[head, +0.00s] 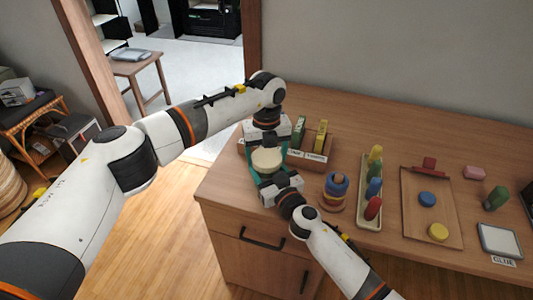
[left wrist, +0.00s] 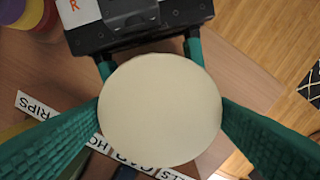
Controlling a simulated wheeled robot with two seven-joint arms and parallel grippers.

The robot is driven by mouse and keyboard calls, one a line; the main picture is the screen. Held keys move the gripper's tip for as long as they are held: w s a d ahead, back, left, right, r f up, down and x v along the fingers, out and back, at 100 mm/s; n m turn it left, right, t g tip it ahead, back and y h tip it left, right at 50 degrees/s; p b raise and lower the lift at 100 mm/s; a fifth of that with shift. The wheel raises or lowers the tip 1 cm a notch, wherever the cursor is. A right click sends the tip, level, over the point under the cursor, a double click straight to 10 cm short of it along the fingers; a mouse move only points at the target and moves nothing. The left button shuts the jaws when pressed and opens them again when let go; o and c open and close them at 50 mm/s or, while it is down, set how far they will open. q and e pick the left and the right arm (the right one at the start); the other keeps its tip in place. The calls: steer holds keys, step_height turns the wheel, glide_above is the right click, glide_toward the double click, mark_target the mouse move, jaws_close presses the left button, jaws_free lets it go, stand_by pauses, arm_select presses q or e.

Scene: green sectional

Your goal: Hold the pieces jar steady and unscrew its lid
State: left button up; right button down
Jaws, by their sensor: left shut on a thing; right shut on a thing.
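The pieces jar shows mainly as its round cream lid (head: 267,160), near the left end of the wooden counter. The lid fills the middle of the left wrist view (left wrist: 160,125) and hides the jar body there. My left gripper (head: 267,150) reaches in from above, its green fingers on opposite sides of the lid, shut on it. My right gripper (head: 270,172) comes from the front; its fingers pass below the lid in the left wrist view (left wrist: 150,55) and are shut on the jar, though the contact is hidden.
Behind the jar is a wooden tray (head: 308,158) with labelled compartments and upright yellow and green pieces. A ring stacker (head: 334,192), a tray of coloured pegs (head: 368,213) and a wooden board (head: 418,185) stand to the right. The counter's left edge (head: 215,175) is close.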

mark_target(266, 156)
arm_select(q)
steer(key=n, duration=1.1)
steer(key=shift+r+n, duration=0.1)
steer(key=shift+n, duration=0.3)
steer(key=shift+r, duration=0.2)
steer(key=shift+r, duration=0.9)
steer(key=shift+r, duration=2)
arm_select(e)
steer(key=shift+c, duration=1.3)
jaws_free()
